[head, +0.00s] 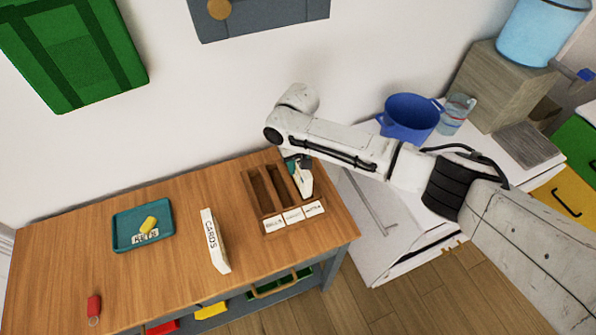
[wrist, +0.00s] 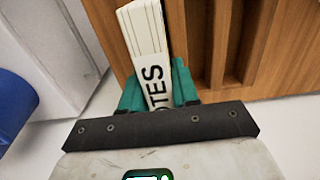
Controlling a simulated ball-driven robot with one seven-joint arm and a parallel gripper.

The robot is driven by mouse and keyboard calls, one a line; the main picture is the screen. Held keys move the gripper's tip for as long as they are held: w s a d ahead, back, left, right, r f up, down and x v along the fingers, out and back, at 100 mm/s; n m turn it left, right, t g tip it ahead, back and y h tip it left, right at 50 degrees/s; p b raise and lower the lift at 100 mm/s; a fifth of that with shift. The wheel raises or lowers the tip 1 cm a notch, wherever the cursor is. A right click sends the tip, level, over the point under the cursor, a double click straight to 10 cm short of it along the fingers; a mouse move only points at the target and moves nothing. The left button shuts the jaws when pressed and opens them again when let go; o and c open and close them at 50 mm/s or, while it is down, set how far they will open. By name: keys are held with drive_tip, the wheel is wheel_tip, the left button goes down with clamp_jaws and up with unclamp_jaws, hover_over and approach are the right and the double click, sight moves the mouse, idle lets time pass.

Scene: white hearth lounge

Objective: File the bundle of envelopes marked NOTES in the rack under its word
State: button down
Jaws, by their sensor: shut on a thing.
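The bundle of white envelopes (wrist: 148,45) stands between the teal fingers of my gripper (wrist: 158,88), which is shut on it. The letters OTES show on its face in the wrist view; the rest of the word is hidden. The brown wooden rack (head: 250,192) stands on the wooden table, with word labels along its front. The right label (head: 314,209) seems to read NOTES. In the head view my gripper (head: 299,163) is at the rack's right-hand compartment, with the bundle (head: 305,180) below it. I cannot tell how deep the bundle sits. The other two compartments look empty.
A white bundle marked CARDS (head: 214,242) stands on the table (head: 170,270) left of the rack. A teal tray (head: 125,232) holds a yellow item and a KEYS label. A red key fob (head: 94,305) lies front left. A blue bowl (head: 408,117) is on the white counter at right.

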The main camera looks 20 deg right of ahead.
wheel_tip(320, 180, down, 3)
drive_tip(key=b, duration=0.3)
drive_tip(key=shift+f, duration=0.2)
drive_tip(key=shift+r, duration=0.1)
drive_tip(key=c, duration=0.8)
unclamp_jaws()
drive_tip(key=shift+c, duration=0.2)
